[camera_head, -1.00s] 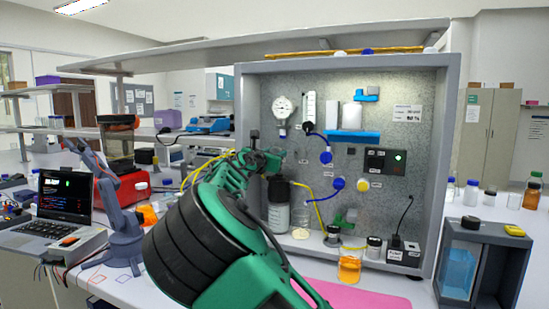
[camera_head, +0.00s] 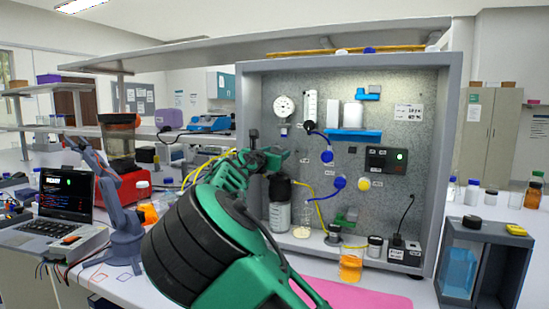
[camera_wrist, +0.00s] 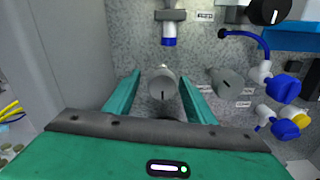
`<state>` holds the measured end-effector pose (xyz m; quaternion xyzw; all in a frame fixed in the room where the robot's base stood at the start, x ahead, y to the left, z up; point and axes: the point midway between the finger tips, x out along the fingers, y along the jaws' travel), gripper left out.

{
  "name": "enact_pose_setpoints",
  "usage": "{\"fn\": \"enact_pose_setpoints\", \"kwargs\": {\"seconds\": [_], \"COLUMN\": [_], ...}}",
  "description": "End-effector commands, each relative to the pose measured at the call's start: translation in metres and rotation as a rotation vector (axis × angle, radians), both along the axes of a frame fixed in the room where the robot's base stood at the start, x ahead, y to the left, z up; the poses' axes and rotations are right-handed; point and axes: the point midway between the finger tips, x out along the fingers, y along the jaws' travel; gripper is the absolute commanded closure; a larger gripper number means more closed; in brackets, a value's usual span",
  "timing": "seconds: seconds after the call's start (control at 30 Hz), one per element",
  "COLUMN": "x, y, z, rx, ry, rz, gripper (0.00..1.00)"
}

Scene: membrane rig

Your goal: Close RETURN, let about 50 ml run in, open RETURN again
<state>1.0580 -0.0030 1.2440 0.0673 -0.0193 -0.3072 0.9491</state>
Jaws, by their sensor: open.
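The panel carries upper blue (camera_head: 327,156), lower blue (camera_head: 339,182) and yellow (camera_head: 364,184) valve handles. The labels are too small to read, so I cannot tell which is RETURN. In the wrist view, my gripper (camera_wrist: 160,78) is open, with teal fingers either side of a grey round knob (camera_wrist: 162,86) with a dark line. I cannot tell whether they touch it. A second grey knob (camera_wrist: 228,82) is to its right. In the head view my gripper (camera_head: 284,156) is at the panel's left part, partly hidden by my arm. An amber-filled beaker (camera_head: 350,267) stands in front.
A pressure gauge (camera_head: 284,106) hangs upper left on the panel. A black-capped bottle (camera_head: 280,208) and small beaker (camera_head: 302,231) stand below my gripper. The cabinet's grey side wall (camera_wrist: 75,55) is close on the left. A pink mat (camera_head: 375,296) lies in front.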

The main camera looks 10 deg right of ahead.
Motion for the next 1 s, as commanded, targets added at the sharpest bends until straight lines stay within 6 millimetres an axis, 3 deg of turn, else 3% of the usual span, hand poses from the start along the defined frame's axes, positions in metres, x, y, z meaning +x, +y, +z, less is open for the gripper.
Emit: {"fn": "enact_pose_setpoints", "kwargs": {"seconds": [0.27, 0.7, 1.0], "x": [-0.017, -0.073, -0.086], "y": [0.013, 0.055, 0.063], "z": [0.0, -0.001, -0.002], "rx": [0.001, 0.001, 0.001], "ry": [0.0, 0.001, 0.003], "rz": [0.001, 0.001, 0.0], "gripper": [0.5, 0.5, 0.5]}}
